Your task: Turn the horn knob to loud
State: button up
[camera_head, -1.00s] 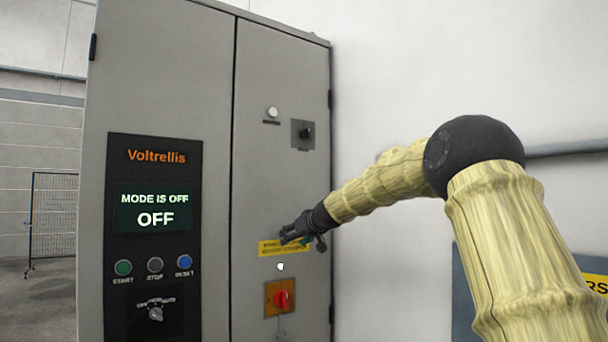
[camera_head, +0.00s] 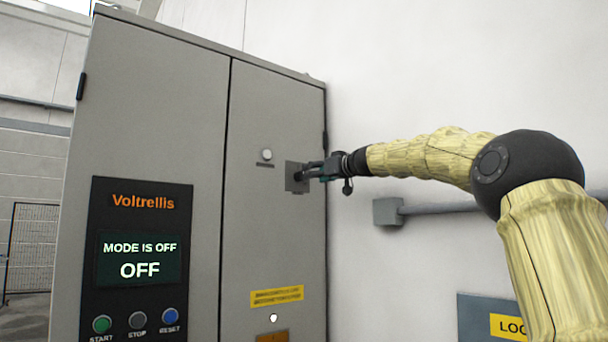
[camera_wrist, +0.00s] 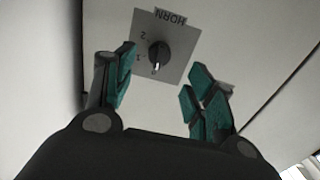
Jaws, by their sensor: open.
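The horn knob (camera_wrist: 159,54) is a small black round knob with a pale pointer mark, set on a grey square plate (camera_wrist: 181,42) labelled HORN. The wrist view shows marks 1 and 2 on the plate, left of the knob. In the head view the plate (camera_head: 291,186) is on the cabinet's right door, and the knob is largely hidden by my gripper. My gripper (camera_head: 306,174) is at the plate, coming from the right. In the wrist view my gripper (camera_wrist: 155,85) is open, its teal-padded fingers apart on either side below the knob. Contact with the knob cannot be told.
The grey cabinet (camera_head: 160,80) carries a display (camera_head: 139,258) reading MODE IS OFF. A white round fitting (camera_head: 267,154) is just left of the horn plate. A yellow label (camera_head: 277,296) is lower down. A wall box with conduit (camera_head: 388,211) is to the right.

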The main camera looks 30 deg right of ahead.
jog(key=shift+w+a+p, duration=0.2)
jog(key=shift+w+p, duration=1.55)
jog(key=shift+w, duration=1.8)
jog(key=c, duration=1.1)
